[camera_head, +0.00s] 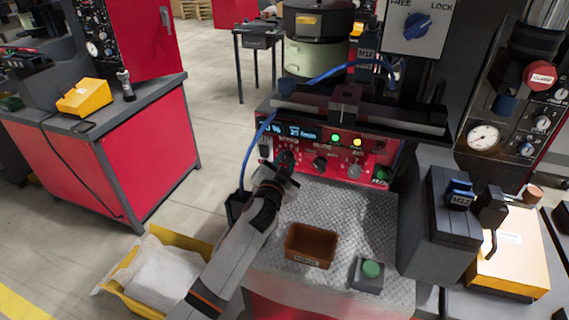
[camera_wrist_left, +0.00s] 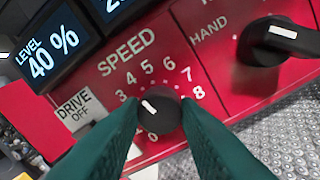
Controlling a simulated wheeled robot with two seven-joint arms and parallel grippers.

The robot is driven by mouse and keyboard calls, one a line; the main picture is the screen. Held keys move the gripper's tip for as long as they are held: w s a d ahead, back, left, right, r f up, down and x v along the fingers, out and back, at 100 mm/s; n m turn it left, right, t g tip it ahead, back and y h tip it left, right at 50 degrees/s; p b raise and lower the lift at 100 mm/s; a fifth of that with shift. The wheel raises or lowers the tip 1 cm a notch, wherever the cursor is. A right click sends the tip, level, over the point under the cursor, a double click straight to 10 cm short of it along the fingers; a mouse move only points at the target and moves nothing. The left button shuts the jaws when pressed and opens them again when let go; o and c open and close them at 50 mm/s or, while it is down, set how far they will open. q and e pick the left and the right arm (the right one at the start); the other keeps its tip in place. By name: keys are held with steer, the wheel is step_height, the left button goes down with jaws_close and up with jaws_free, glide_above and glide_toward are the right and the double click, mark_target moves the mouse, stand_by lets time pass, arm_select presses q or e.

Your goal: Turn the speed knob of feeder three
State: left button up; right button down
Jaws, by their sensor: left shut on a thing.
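The red control panel (camera_head: 350,158) of the feeder faces me in the head view. My left gripper (camera_head: 289,160) reaches its left part. In the left wrist view the black speed knob (camera_wrist_left: 160,110) sits under the word SPEED, in a ring of white numbers up to 8. The green fingers of my left gripper (camera_wrist_left: 160,118) are shut on the knob from both sides. The knob's white mark points up and left, roughly towards the 3. The fingers hide part of the knob's rim and scale. My right gripper is in neither view.
A black HAND knob (camera_wrist_left: 262,42) sits right of the speed knob. The LEVEL display (camera_wrist_left: 48,55) reads 40 %. Below the panel, a brown tray (camera_head: 311,258) and a green button box (camera_head: 368,273) stand on the metal plate. A blue cable (camera_head: 248,150) hangs near my left gripper.

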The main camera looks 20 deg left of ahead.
arm_select(q)
steer(key=shift+f+m, duration=0.1)
steer(key=shift+m, duration=2.4)
steer(key=o, duration=1)
steer(key=shift+s, duration=0.1)
steer(key=s+b, duration=0.1)
steer(key=s, duration=1.1)
steer(key=shift+d+f+b, duration=0.1)
steer(key=shift+f+b, duration=0.05)
steer(key=shift+b, duration=0.15)
steer(key=shift+w, duration=0.1)
